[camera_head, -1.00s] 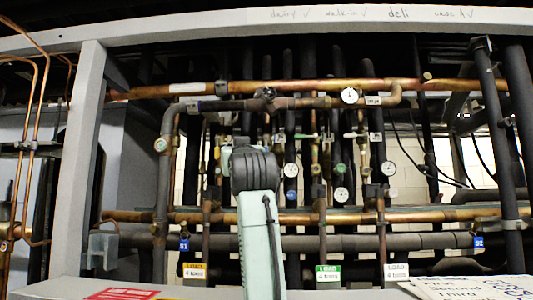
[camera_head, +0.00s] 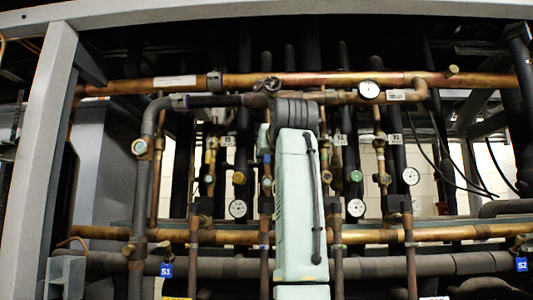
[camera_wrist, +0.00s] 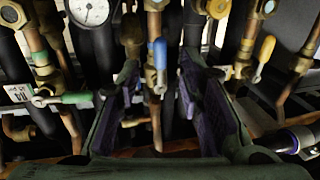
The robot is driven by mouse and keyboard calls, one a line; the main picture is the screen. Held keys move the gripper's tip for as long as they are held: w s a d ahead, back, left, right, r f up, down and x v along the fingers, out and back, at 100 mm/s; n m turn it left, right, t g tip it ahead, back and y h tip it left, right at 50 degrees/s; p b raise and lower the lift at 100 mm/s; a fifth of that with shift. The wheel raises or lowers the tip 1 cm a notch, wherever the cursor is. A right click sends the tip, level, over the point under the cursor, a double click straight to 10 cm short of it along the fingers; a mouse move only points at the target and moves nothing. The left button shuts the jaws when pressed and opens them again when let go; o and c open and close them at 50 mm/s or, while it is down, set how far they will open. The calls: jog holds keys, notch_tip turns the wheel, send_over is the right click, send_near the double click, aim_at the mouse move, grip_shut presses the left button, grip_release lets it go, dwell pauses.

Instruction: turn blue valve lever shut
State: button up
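The blue valve lever (camera_wrist: 160,53) shows in the wrist view, upright in the picture on a brass valve body on a vertical copper pipe. My gripper (camera_wrist: 158,78) is open, with one dark padded finger on each side of the lever and its pipe. The lever lies in the gap between the fingers; I see no clear contact, and its depth relative to the fingertips is hard to tell. In the head view my pale green arm covers the middle of the rack, and I cannot make out the gripper or the lever there.
In the wrist view, a green lever (camera_wrist: 77,97) sits left and a yellow lever (camera_wrist: 267,48) right, both close to the fingers. A gauge (camera_wrist: 88,10) is at upper left. Copper and black pipes crowd the rack; a horizontal copper pipe (camera_head: 200,236) crosses low in the head view.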

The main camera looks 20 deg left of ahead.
aim_at(267, 157)
jog(key=p+x, duration=0.3)
jog(key=x, duration=0.3)
jog(key=shift+a+r, duration=0.1)
jog(key=shift+r, duration=0.05)
jog(key=shift+w+a+p, duration=0.25)
jog(key=shift+w+p, duration=0.1)
jog(key=shift+w, duration=0.2)
jog(key=shift+c, duration=0.5)
grip_shut()
